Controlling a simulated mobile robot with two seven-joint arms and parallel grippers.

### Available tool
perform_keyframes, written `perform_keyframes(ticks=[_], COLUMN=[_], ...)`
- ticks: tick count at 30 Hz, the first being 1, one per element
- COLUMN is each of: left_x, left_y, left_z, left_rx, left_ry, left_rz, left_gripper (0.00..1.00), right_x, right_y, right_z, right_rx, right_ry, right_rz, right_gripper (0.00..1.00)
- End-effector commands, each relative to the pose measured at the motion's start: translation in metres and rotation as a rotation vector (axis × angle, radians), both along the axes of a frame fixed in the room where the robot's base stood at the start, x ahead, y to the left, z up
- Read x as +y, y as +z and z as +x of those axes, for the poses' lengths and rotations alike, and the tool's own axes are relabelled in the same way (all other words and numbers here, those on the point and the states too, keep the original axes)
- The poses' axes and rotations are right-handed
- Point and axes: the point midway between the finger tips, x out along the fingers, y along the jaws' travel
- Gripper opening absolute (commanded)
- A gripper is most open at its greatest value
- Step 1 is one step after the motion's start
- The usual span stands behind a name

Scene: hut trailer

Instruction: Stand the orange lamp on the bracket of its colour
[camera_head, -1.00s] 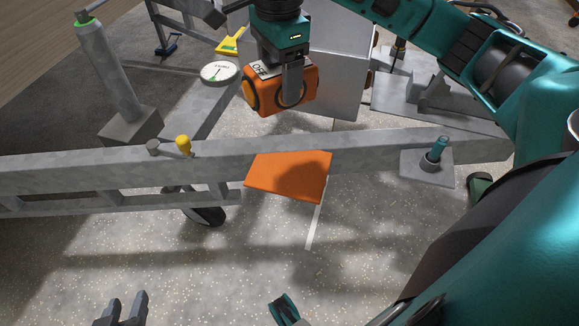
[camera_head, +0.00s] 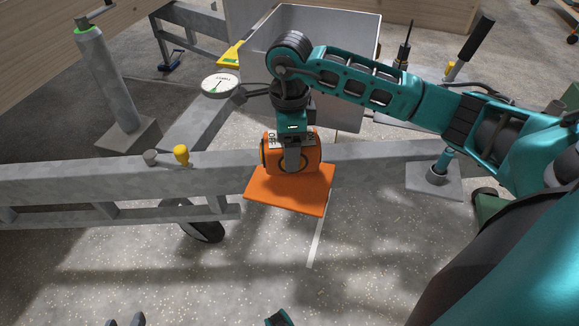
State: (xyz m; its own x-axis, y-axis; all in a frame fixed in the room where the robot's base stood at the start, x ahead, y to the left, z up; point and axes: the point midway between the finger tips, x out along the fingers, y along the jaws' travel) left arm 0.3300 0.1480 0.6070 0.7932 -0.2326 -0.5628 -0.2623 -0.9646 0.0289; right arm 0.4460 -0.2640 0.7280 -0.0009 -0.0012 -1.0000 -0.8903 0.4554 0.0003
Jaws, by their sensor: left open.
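The orange lamp (camera_head: 306,157) is upright over the orange bracket (camera_head: 290,196), a flat plate on the near side of the grey beam. Its base meets the plate in the picture; I cannot tell whether it bears fully on it. My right gripper (camera_head: 293,162), on the arm from the right, points down and is around the lamp, one finger across its front face; the other finger is hidden behind. My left gripper (camera_head: 126,320) shows only its fingertips at the bottom edge, apart and empty.
The grey beam (camera_head: 90,174) crosses the view and carries a yellow knob (camera_head: 181,155). A round gauge (camera_head: 220,84) stands behind it. A grey post (camera_head: 105,78) is at left, a grey box (camera_head: 345,50) behind.

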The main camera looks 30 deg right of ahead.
Motion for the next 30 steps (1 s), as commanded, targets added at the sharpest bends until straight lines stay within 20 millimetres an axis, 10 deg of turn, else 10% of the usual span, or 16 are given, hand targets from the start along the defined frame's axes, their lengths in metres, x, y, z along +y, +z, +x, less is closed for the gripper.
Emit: perform_keyframes(ticks=[14, 26, 27, 30], left_x=[-0.008, -0.009, -0.009, -0.009], left_y=[-0.003, -0.005, -0.003, -0.003], left_z=[0.004, 0.004, 0.004, 0.004], left_rx=[-0.005, -0.002, -0.002, -0.004], left_ry=[0.000, -0.002, -0.004, -0.004], left_rz=[-0.023, -0.022, -0.022, -0.022], left_gripper=[0.43, 0.43, 0.43, 0.43], right_x=[0.000, 0.000, 0.000, 0.000], right_y=[-0.053, -0.058, -0.058, -0.057], right_z=[0.000, 0.001, 0.000, 0.000], right_rx=[0.000, -0.002, -0.001, 0.000], right_ry=[0.001, 0.001, 0.001, 0.001], right_rz=[0.002, 0.001, 0.000, 0.001], right_gripper=[0.35, 0.35, 0.77, 0.87])
